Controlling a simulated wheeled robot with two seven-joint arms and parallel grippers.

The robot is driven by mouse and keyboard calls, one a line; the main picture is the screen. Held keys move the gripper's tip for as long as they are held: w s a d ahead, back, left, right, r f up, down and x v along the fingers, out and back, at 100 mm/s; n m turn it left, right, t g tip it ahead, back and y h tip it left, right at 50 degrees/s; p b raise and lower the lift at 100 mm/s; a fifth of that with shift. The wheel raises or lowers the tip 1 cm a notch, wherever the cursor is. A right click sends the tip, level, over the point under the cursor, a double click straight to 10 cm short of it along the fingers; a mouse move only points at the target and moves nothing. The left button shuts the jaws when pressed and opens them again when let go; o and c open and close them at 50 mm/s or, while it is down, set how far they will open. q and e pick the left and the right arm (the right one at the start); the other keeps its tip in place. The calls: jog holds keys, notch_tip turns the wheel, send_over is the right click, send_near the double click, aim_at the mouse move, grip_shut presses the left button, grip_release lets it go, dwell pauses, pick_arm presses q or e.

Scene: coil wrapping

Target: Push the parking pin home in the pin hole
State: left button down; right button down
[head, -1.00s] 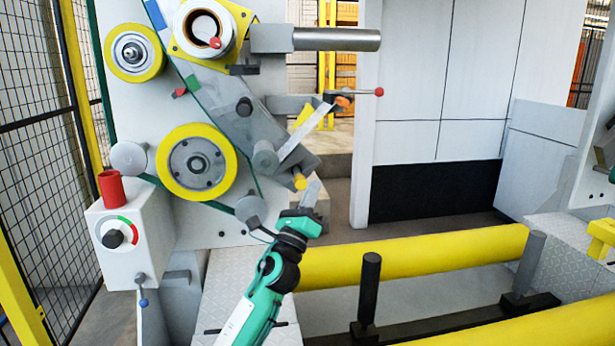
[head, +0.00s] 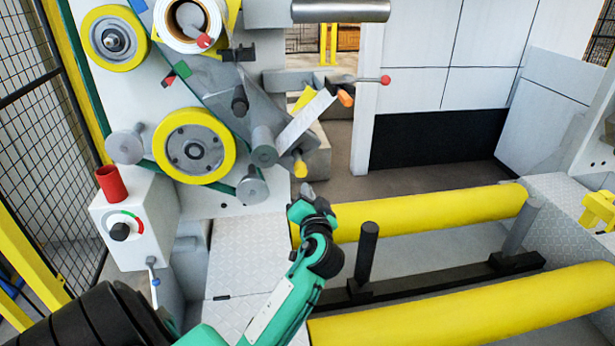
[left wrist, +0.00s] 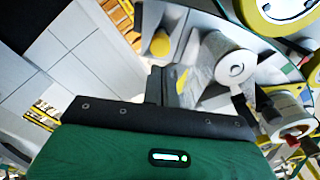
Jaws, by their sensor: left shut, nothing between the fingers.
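A short yellow knob, which looks like the parking pin (head: 300,168), sits at the lower right end of the grey slanted plate (head: 235,105). It also shows in the left wrist view as a round yellow end (left wrist: 160,44). How deep it sits, and the pin hole itself, cannot be told. My left gripper (head: 307,190) is just below the knob in the head view, seen small and foreshortened. In the left wrist view its dark fingers (left wrist: 163,82) are together and empty, with the knob beyond their tips. My right gripper is not in view.
A grey roller (head: 264,150) and an orange-tipped lever (head: 345,98) are close to the knob. A red-balled rod (head: 385,79) sticks out right. Yellow rails (head: 430,212) and a black post (head: 367,255) stand low at right. A control box (head: 135,225) is at left.

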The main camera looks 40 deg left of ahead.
aim_at(301, 174)
pick_arm(q)
jog(key=shift+n, duration=0.7)
jog(key=shift+f+x, duration=0.1)
jog(key=shift+x, duration=1.3)
jog(key=shift+f+x, duration=0.15)
jog(key=shift+x, duration=1.3)
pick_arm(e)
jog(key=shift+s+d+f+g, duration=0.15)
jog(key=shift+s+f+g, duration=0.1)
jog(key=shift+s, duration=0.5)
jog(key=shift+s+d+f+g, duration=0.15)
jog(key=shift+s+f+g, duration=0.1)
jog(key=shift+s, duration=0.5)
pick_arm(q)
jog(key=shift+x, duration=3.15)
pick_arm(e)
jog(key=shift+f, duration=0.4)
pick_arm(q)
jog(key=shift+s, duration=0.25)
